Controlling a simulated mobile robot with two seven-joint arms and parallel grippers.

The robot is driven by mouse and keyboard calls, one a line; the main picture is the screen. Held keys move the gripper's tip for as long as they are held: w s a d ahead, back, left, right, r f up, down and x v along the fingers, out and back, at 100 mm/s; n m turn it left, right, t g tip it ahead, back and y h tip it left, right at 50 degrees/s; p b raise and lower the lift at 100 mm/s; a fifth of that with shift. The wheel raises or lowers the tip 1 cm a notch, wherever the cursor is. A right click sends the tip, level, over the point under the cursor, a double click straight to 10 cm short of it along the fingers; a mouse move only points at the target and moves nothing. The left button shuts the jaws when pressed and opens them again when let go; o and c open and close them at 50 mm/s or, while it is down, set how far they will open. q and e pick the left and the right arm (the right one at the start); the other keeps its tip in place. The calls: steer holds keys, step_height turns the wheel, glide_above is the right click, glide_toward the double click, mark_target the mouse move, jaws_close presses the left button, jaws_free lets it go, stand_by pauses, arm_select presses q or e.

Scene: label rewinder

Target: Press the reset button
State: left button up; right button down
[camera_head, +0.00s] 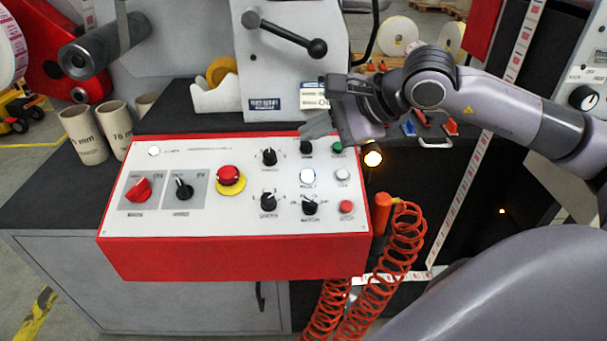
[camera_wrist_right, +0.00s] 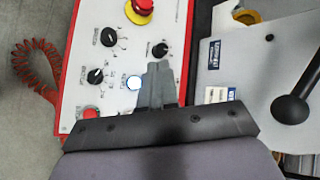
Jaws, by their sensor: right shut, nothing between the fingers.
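In the right wrist view the reset button (camera_wrist_right: 134,82) shows just left of the fingers. My right gripper (camera_head: 305,131) is over the panel's back right edge, behind the reset button and near a black knob (camera_head: 306,147). In the wrist view my right gripper (camera_wrist_right: 158,66) has its fingers together with nothing between them. Whether the tips touch anything cannot be told. My left gripper is not in view.
Around the reset button are a green button (camera_head: 338,147), a white button (camera_head: 342,174), a red button (camera_head: 346,207) and black knobs. A red emergency stop (camera_head: 229,175) sits mid-panel. A grey machine housing (camera_head: 290,75) stands behind. An orange coiled hose (camera_head: 398,250) hangs at the right.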

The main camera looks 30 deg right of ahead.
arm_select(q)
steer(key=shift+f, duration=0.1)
arm_select(e)
steer(key=shift+f, duration=0.15)
steer(key=b, duration=0.5)
glide_above(308, 176)
steer(key=s, duration=0.2)
step_height(308, 176, down, 8)
steer(key=shift+r, duration=0.25)
steer(key=shift+w+f+b, duration=0.2)
steer(key=shift+f+b, duration=0.1)
steer(key=shift+f, duration=0.1)
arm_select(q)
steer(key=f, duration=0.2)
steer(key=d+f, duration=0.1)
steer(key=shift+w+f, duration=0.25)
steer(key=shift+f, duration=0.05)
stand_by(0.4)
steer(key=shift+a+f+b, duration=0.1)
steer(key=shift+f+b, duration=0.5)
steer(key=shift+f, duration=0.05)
arm_select(e)
steer(key=shift+w+d+f, duration=0.1)
steer(key=shift+f, duration=0.3)
